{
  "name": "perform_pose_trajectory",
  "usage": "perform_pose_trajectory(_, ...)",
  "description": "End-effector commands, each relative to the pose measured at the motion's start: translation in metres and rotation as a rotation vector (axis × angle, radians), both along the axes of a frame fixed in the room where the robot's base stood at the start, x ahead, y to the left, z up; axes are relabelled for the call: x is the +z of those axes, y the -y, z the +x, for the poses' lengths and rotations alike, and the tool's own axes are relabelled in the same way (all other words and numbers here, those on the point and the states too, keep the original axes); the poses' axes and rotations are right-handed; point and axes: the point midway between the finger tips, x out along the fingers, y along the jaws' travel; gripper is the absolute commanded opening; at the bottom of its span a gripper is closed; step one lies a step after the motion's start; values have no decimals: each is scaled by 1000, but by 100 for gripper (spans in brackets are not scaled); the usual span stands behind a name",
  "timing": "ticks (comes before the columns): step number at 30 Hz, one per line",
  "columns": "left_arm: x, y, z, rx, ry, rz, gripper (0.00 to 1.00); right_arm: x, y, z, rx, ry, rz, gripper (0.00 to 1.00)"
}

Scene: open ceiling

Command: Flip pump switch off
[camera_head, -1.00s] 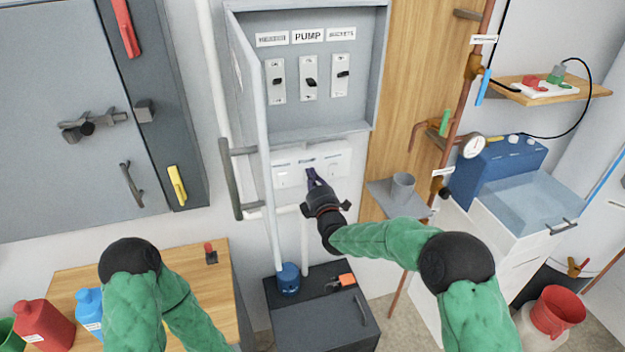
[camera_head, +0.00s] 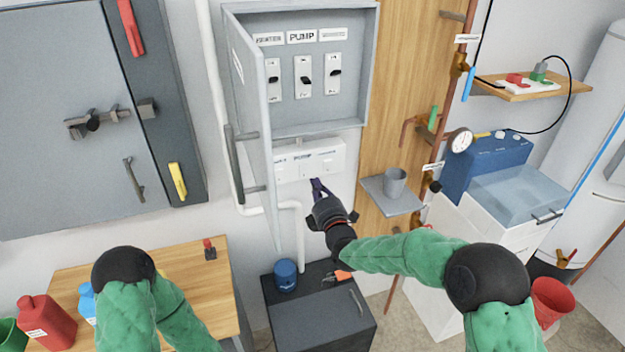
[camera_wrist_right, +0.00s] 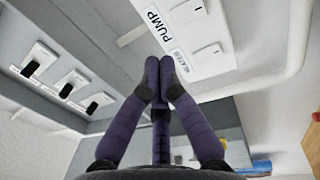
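The open grey switch box (camera_head: 318,120) on the wall has three white switches with black levers. The middle pump switch (camera_head: 303,68) sits under the "PUMP" label (camera_head: 301,36); I cannot tell which way its lever is set. A white plate (camera_head: 335,155) below the box also reads "PUMP", seen again in the wrist view (camera_wrist_right: 205,40). My right gripper (camera_head: 318,186) is just below this plate in the head view, well below the box switches. Its purple fingers (camera_wrist_right: 160,75) are together and hold nothing. My left gripper is out of view; only its arm shows.
The box door (camera_head: 252,110), with a handle (camera_head: 240,165), stands open to the left of my right gripper. A small shelf with a grey cup (camera_head: 394,182) is to the right. A wooden bench (camera_head: 185,285) is at lower left.

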Motion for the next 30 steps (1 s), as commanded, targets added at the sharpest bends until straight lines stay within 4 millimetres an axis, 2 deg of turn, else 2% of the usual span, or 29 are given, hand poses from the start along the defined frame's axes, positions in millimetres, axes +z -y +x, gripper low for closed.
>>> perform_pose_trajectory(6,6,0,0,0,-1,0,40,4,9,-30,-1,-1,0,0)
perform_pose_trajectory(12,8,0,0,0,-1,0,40,5,12,-44,-1,-1,0,0)
perform_pose_trajectory(27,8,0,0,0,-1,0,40,5,13,-46,0,-1,0,0)
perform_pose_trajectory(30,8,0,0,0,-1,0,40,-1,13,-46,1,-20,11,0)
